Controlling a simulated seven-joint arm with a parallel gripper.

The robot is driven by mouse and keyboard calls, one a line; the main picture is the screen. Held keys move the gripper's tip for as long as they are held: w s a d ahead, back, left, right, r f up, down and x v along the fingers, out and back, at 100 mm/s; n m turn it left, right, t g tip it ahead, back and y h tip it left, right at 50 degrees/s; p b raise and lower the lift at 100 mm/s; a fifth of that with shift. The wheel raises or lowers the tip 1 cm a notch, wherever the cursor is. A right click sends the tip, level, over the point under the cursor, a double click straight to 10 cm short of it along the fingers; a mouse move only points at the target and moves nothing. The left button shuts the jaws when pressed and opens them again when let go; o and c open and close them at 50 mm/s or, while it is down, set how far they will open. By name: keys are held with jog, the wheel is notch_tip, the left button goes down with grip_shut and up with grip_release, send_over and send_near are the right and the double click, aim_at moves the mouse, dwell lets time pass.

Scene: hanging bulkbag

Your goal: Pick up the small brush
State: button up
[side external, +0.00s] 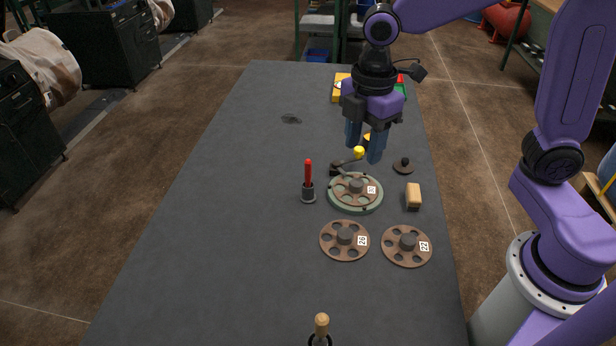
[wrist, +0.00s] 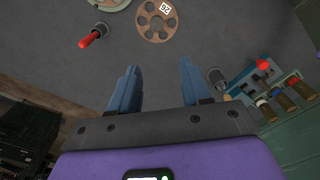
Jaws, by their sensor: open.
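I cannot tell for sure which item is the small brush. A red-handled tool (side external: 308,175) stands upright in a dark round base, left of the green ring; it also shows in the wrist view (wrist: 93,37). A wooden-handled tool (side external: 321,326) stands at the near edge, partly cut off. A small tan block (side external: 413,195) lies right of the ring. My gripper (side external: 364,152) is open and empty, fingers pointing down above the table beyond the ring. In the wrist view its fingers (wrist: 158,85) are apart with only table between them.
A rusty disc (side external: 356,189) sits on the green ring (side external: 342,202). Two more discs (side external: 344,240) (side external: 407,246) lie nearer. A dark knobbed piece (side external: 403,166) and yellow-tipped item (side external: 358,152) are near my gripper. Coloured bins (side external: 341,88) stand behind. The table's left side is mostly clear.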

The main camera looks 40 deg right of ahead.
jog(key=w+f+n, duration=0.1)
jog(key=w+n, duration=0.2)
jog(key=w, duration=0.7)
jog(key=n, duration=0.2)
send_over(308, 177)
jog(key=f, duration=1.2)
jog(key=shift+w+d+f, duration=0.15)
jog(key=shift+d+f, duration=0.1)
jog(key=shift+w+f, duration=0.2)
jog(key=shift+f, duration=2.85)
grip_shut()
